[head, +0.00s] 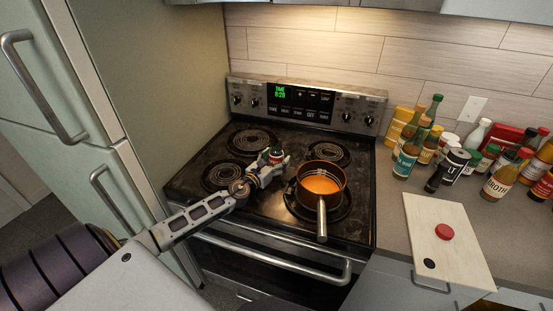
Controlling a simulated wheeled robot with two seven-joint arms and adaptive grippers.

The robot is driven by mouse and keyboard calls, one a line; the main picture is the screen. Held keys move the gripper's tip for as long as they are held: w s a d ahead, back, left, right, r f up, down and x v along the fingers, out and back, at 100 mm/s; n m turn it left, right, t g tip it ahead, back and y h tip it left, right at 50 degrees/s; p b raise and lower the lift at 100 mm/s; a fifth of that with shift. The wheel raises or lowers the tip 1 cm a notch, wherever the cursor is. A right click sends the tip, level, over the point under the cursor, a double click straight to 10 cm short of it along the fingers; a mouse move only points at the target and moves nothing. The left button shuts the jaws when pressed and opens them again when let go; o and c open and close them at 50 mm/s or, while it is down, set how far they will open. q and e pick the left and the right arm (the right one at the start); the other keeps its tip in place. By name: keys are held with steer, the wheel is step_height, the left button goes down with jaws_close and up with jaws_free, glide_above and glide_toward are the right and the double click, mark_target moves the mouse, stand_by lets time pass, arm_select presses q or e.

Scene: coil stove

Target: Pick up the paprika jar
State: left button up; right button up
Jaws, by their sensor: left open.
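My right gripper is not in view.
A copper-coloured pot (321,182) with orange contents stands on the front right burner, close to the gripper, its handle pointing forward. Several bottles and jars (405,158) crowd the right counter. A cutting board (460,262) holds a red round item (444,231).

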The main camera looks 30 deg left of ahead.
arm_select(q)
steer(key=shift+w, duration=0.2)
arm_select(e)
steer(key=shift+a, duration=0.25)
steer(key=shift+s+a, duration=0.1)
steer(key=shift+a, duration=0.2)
arm_select(q)
steer(key=c, duration=1.3)
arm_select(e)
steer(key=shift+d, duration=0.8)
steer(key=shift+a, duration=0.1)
